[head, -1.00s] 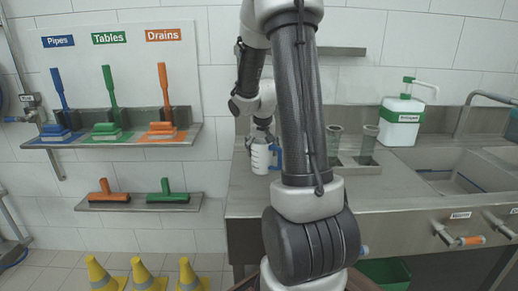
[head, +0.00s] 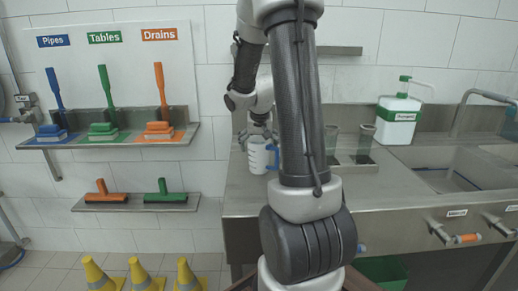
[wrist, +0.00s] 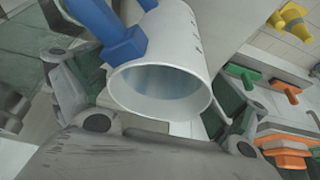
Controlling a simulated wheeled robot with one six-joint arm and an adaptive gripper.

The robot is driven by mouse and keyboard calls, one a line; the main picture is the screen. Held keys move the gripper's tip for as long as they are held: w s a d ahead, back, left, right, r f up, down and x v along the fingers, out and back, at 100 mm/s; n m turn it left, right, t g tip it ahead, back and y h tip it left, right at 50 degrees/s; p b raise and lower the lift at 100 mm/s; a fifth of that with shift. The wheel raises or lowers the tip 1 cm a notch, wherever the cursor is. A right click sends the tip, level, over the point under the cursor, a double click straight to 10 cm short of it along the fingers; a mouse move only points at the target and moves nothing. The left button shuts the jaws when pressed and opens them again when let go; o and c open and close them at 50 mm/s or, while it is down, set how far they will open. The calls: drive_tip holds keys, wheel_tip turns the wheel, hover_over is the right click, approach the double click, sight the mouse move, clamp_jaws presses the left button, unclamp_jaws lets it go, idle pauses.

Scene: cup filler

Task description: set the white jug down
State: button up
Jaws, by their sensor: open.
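The white jug (head: 258,156) with a blue handle appears upright on the left part of the steel counter (head: 245,195), partly behind my arm. My gripper (head: 259,135) is directly above and around its top. In the wrist view the jug (wrist: 185,50) lies between the spread fingers of my gripper (wrist: 150,110), with its open rim towards the camera and the handle at upper left. The jaws are open. The inside looks pale blue; I cannot tell whether it holds liquid.
Two grey see-through cups, one of them here (head: 365,145), stand right of my arm. A white soap dispenser (head: 398,118) and a sink (head: 465,170) are farther right. Wall shelves with brushes (head: 158,130) are at left, with yellow cones (head: 140,275) below.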

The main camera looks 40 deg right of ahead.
drive_tip(key=v, duration=1)
drive_tip(key=s+a+r+n+y, duration=0.1)
drive_tip(key=s+a+r+n, duration=0.1)
drive_tip(key=s+a, duration=0.6)
drive_tip(key=s+a+r+n+y, duration=0.1)
drive_tip(key=s+a+r+n, duration=0.2)
drive_tip(key=s+a, duration=0.6)
drive_tip(key=s+n, duration=0.2)
drive_tip(key=s, duration=0.1)
drive_tip(key=shift+s+t+y, duration=0.2)
drive_tip(key=shift+t+y, duration=0.1)
drive_tip(key=shift+y, duration=0.1)
